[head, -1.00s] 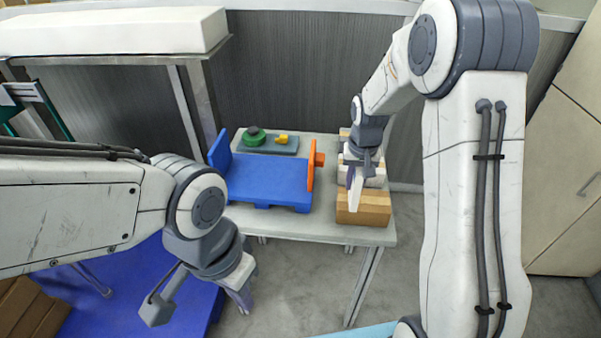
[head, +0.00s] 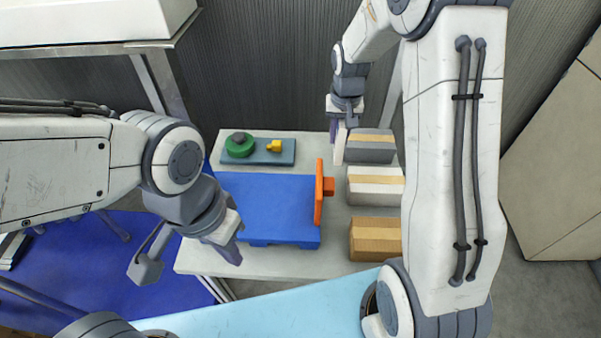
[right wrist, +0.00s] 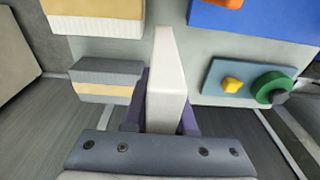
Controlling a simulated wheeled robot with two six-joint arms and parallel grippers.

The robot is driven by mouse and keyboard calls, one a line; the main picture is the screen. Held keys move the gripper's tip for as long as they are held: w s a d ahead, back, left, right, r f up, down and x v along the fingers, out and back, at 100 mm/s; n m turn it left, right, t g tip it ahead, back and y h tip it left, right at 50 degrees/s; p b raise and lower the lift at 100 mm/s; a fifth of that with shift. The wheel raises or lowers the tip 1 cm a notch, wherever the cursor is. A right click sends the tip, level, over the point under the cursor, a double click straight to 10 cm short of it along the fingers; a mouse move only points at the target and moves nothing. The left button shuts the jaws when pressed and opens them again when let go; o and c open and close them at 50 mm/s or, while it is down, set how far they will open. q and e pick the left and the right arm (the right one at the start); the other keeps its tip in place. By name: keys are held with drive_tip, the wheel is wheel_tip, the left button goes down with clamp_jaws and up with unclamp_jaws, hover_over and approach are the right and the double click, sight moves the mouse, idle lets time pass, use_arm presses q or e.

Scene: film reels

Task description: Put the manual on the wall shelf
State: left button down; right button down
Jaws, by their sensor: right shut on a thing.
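My right gripper (head: 342,112) is at the back of the table, by the dark ribbed wall. It is shut on a plain white slab, which I take to be the manual (head: 339,146). In the right wrist view the slab (right wrist: 166,85) stands edge-on between purple fingers. My left gripper (head: 230,250) hangs at the table's front left with purple fingertips. Its finger gap is not clear. No wall shelf is clearly in view. I cannot tell whether the grey ledge (head: 150,45) at the upper left is it.
A table (head: 345,258) bears a blue tray (head: 265,200) with an orange end, a grey-blue plate (head: 282,158) with green and yellow parts, and a grey box (head: 370,155), a white box (head: 365,187) and a brown box (head: 368,250) at right. A long white block (head: 80,22) rests on the ledge.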

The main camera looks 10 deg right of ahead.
drive_tip(key=f, duration=0.6)
drive_tip(key=shift+w, duration=0.25)
drive_tip(key=shift+f+p, duration=0.45)
drive_tip(key=shift+f, duration=1.45)
drive_tip(key=shift+f, duration=0.2)
drive_tip(key=c, duration=0.7)
unclamp_jaws()
drive_tip(key=shift+r, duration=0.1)
